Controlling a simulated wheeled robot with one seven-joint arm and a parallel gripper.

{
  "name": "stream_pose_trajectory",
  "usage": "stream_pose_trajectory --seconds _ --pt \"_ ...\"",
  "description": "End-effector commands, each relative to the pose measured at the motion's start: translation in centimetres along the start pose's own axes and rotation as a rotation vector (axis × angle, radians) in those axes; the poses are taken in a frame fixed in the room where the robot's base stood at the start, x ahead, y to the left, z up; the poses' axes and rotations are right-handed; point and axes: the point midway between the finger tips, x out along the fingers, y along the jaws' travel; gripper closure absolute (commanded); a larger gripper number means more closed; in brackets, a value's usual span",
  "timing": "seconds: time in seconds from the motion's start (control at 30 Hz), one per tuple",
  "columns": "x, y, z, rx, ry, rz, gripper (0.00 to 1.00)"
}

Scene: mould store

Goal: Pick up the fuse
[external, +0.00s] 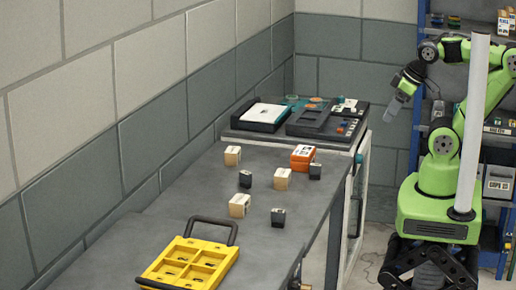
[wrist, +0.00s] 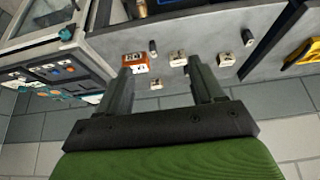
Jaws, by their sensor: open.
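Several small blocks stand on the grey bench, and I cannot tell for certain which is the fuse. Three are beige: one at the back (external: 232,155), one in the middle (external: 282,180), one nearer (external: 239,205). Three are dark: one at left (external: 245,179), one at right (external: 315,172), one nearer (external: 278,218). An orange block with a white label (external: 302,157) stands behind them; it also shows in the wrist view (wrist: 135,63). My gripper (external: 391,115) is open and empty, raised right of the bench. In the wrist view its fingers (wrist: 160,68) are wide apart, with blocks beyond them.
A yellow compartmented tray with a dark handle (external: 150,278) lies at the bench's near end. Panels and devices (external: 325,122) cover the raised far end. A grey wall (external: 150,130) runs along the bench's left. Blue shelving (external: 422,20) stands behind me. Bench space around the blocks is clear.

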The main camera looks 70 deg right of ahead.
Motion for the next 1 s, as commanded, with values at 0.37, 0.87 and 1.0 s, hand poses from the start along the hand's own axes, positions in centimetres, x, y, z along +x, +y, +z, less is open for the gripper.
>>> stream_pose_trajectory --seconds 0.37,0.87,1.0 --pt "0.0 0.0 0.0 0.000 0.000 0.000 0.33" --pt "5.2 -3.8 -5.8 0.254 -0.177 -0.078 0.32" --pt "10.6 -6.9 -8.9 0.487 -0.339 -0.173 0.32"
